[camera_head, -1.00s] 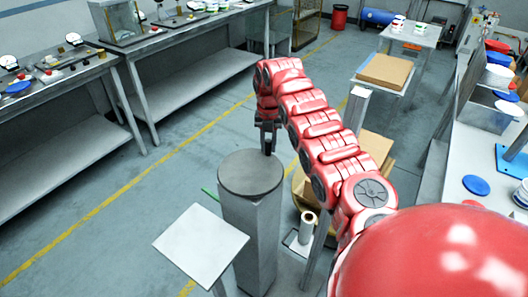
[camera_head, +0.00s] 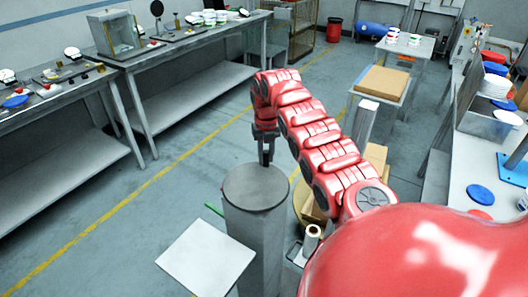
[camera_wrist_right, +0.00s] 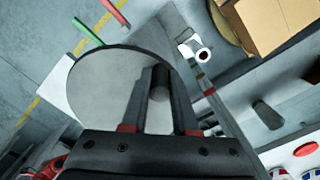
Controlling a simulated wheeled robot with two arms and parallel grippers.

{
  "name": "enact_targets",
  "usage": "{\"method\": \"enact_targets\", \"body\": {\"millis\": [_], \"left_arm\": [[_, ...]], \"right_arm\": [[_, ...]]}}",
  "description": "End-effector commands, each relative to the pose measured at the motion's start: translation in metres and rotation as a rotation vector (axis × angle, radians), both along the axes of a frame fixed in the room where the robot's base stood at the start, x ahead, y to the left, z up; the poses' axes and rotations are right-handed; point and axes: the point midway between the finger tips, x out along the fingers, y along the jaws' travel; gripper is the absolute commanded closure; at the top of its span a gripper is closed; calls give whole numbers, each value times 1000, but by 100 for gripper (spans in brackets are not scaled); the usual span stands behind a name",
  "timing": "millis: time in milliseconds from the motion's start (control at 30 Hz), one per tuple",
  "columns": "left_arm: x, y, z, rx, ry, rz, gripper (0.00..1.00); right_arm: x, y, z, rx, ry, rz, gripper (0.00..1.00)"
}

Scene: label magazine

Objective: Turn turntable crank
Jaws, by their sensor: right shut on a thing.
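The turntable is a round grey disc (camera_head: 252,190) on top of a grey square pedestal (camera_head: 254,245), in front of me. My right gripper (camera_head: 266,158) points down over the disc's far edge. In the right wrist view the disc (camera_wrist_right: 100,80) fills the left middle. There a short grey upright crank knob (camera_wrist_right: 160,82) stands near the disc's rim, between the two fingers of my right gripper (camera_wrist_right: 158,100). The fingers are shut on it. In the head view the knob is hidden by the gripper. My left gripper is in neither view.
A pale square plate (camera_head: 205,258) stands just left of the pedestal, with a green bar (camera_head: 214,209) behind it. A pale roll (camera_head: 312,236) and boxes are to the right. Long workbenches (camera_head: 190,85) line the left; the floor between is clear.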

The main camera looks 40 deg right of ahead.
Motion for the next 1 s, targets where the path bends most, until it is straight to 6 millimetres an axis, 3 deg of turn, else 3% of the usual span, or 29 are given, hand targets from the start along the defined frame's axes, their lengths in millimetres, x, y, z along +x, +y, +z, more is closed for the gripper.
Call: {"method": "enact_targets", "body": {"millis": [67,100,267,667,867,1000], "left_arm": [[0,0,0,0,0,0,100],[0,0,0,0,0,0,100],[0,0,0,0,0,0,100],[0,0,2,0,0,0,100],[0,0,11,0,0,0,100],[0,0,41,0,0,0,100]], "right_arm": [[0,1,-1,4,3,2,100],[0,2,-1,4,3,2,69],[0,1,-1,3,2,1,43],[0,1,5,0,1,0,43],[1,0,33,-3,-3,-1,43],[0,1,60,3,-1,-1,43]]}}
